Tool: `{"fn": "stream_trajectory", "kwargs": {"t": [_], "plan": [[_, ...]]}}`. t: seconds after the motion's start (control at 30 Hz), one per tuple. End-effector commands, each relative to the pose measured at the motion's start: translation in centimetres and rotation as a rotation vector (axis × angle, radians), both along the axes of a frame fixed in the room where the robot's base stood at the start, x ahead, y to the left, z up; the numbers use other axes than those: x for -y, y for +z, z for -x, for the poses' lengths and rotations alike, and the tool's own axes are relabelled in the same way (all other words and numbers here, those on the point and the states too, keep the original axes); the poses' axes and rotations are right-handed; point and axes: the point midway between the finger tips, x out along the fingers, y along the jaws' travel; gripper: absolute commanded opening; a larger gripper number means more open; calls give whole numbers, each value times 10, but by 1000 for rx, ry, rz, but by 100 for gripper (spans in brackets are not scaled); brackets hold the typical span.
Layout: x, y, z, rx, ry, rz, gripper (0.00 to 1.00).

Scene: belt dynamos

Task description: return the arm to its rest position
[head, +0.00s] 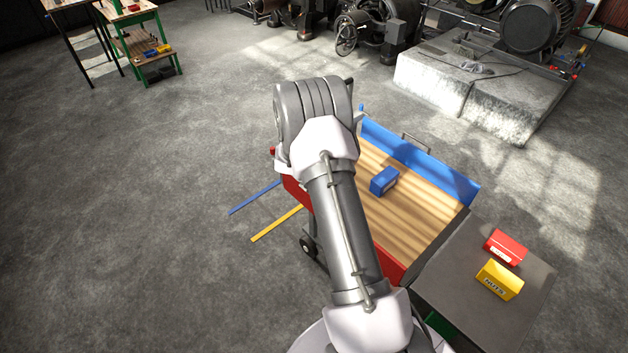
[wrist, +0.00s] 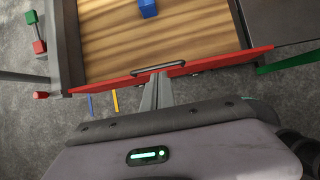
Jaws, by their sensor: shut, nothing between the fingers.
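My arm (head: 340,225) reaches up across the middle of the head view, and its far end hides my gripper there. In the wrist view my gripper (wrist: 156,88) shows with its fingers together and nothing between them. The fingers point at the dark handle (wrist: 158,68) on the red panel (wrist: 220,61) of a wood-topped cart. I cannot tell whether they touch the handle. A blue box (head: 384,181) lies on the cart's wooden surface (head: 420,215); it also shows at the top of the wrist view (wrist: 148,9).
A dark table (head: 450,290) adjoins the cart at right, with a red box (head: 505,248) and a yellow box (head: 499,280) on it. A concrete plinth (head: 490,110) with a motor stands behind. Blue and yellow strips lie on the floor.

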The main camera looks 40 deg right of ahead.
Motion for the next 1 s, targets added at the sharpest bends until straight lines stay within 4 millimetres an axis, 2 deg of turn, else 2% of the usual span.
{"fn": "stream_trajectory", "kwargs": {"t": [0.1,0.17,0.27,0.33,0.4,0.47,0.53,0.6,0.7,0.8,0.9,1.0], "plan": [[-1,3,0,3,-4,0,0],[-5,13,-2,32,-39,-4,0],[-30,64,-4,177,-222,-30,0],[-64,112,6,327,-431,-86,0],[-106,156,28,479,-661,-172,0],[-145,187,54,594,-861,-270,0],[-193,212,92,701,-1097,-411,0],[-239,225,133,764,-1328,-567,0],[-295,230,184,773,-1605,-779,0],[-331,227,220,726,-1795,-925,0],[-349,226,237,682,-1892,-1000,0],[-354,226,241,668,-1921,-1018,0]]}}
